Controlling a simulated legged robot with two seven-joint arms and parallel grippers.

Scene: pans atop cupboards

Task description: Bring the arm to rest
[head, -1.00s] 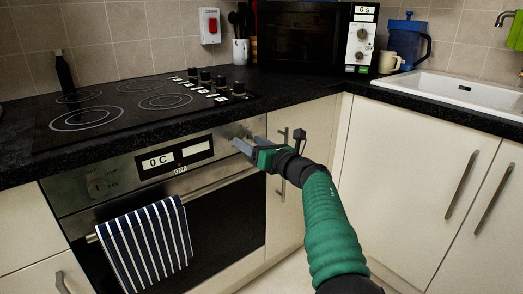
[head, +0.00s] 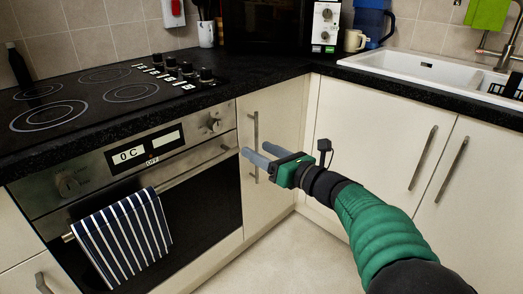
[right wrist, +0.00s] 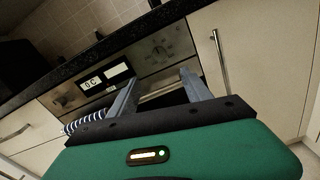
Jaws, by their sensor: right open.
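My right gripper (head: 257,158) is open and empty in the head view. It hangs in front of the narrow cupboard door, just right of the oven (head: 205,205). Its two grey fingers point left toward the end of the oven handle, and I cannot tell how far away they are. In the right wrist view the fingers (right wrist: 158,88) stand apart with nothing between them, and the oven front shows beyond. My right arm comes in from the lower right. My left gripper is not in view.
A striped towel (head: 122,240) hangs on the oven handle. The black worktop (head: 262,66) carries a hob (head: 90,92), a microwave (head: 270,25) and a sink (head: 420,68). Cupboard doors (head: 385,130) line the right. The floor (head: 270,262) in front looks clear.

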